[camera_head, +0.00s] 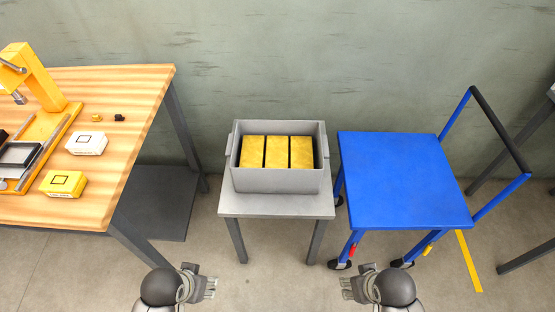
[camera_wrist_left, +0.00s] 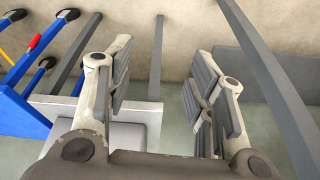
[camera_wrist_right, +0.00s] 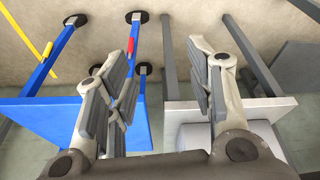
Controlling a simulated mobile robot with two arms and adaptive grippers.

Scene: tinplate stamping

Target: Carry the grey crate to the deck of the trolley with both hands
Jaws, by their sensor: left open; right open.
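The grey crate (camera_head: 278,181) stands upright on a small grey table in the middle of the head view, with several yellow blocks (camera_head: 277,152) in it. Handles show on its left and right sides. The trolley's blue deck (camera_head: 402,182) is to the right of that table and is bare. My left gripper (camera_head: 213,282) is open and empty, in front of and left of the crate. My right gripper (camera_head: 346,282) is open and empty, in front of and right of the crate. Both are apart from the crate. The wrist views also show the left jaws (camera_wrist_left: 160,100) and right jaws (camera_wrist_right: 160,95) spread apart.
The small grey table (camera_head: 277,205) has a narrow gap to the trolley. A wooden workbench (camera_head: 115,165) with a yellow press (camera_head: 45,80) and small boxes stands at the left. The trolley's push handle (camera_head: 500,130) rises on its right. A wall is behind. The floor in front is clear.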

